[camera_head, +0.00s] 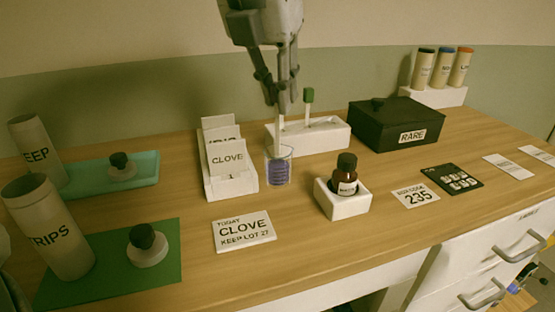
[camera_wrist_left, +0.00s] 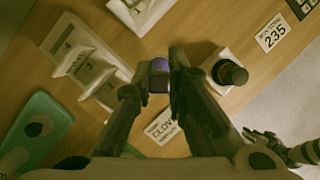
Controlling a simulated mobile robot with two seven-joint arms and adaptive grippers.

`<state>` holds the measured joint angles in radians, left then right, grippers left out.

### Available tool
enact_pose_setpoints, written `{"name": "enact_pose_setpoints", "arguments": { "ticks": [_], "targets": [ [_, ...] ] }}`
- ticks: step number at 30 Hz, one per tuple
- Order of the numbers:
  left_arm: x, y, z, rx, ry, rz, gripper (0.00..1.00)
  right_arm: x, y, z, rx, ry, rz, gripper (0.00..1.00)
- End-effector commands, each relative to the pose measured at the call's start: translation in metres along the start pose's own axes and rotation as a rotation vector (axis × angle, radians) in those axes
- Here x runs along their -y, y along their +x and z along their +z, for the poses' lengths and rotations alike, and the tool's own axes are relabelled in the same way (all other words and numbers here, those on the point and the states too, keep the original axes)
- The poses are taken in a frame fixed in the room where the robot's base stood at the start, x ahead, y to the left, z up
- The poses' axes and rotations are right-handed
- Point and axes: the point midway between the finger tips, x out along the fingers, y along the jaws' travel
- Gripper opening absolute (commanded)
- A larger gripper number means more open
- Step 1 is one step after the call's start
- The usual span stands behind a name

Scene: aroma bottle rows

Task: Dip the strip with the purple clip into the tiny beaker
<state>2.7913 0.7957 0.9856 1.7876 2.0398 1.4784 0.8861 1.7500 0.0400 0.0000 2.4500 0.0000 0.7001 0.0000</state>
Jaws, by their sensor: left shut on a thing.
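The tiny beaker (camera_head: 278,169) is clear glass with purple contents and stands on the table behind the CLOVE card. My left gripper (camera_head: 283,107) is directly above it, pointing down and shut on a pale strip (camera_head: 280,124). The strip hangs upright down to the beaker's mouth; I cannot tell whether its end is in the liquid. The purple clip is not distinct in the head view, hidden by the fingers. In the left wrist view a purple and grey shape (camera_wrist_left: 159,75) shows between the fingers; clip or beaker is unclear. A dark gripper-like shape, seemingly my right gripper, shows at lower right there.
A white strip holder (camera_head: 335,137) with a green-clipped strip (camera_head: 308,97) stands behind the beaker. A white card box (camera_head: 232,183) is close on its left. A brown bottle (camera_head: 347,172) in a white block is on its right. A black RARE box (camera_head: 397,122) stands farther right.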

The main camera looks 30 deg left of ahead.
Motion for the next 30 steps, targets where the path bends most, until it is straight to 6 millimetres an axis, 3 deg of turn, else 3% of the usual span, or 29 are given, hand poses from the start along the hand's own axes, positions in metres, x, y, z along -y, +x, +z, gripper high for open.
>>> {"name": "enact_pose_setpoints", "arguments": {
  "ticks": [30],
  "targets": [
    [-0.001,0.019,-0.007,-0.001,0.0,0.001,0.0,0.0,0.0,0.0,0.0,0.0,0.0,0.4]
  ]
}}
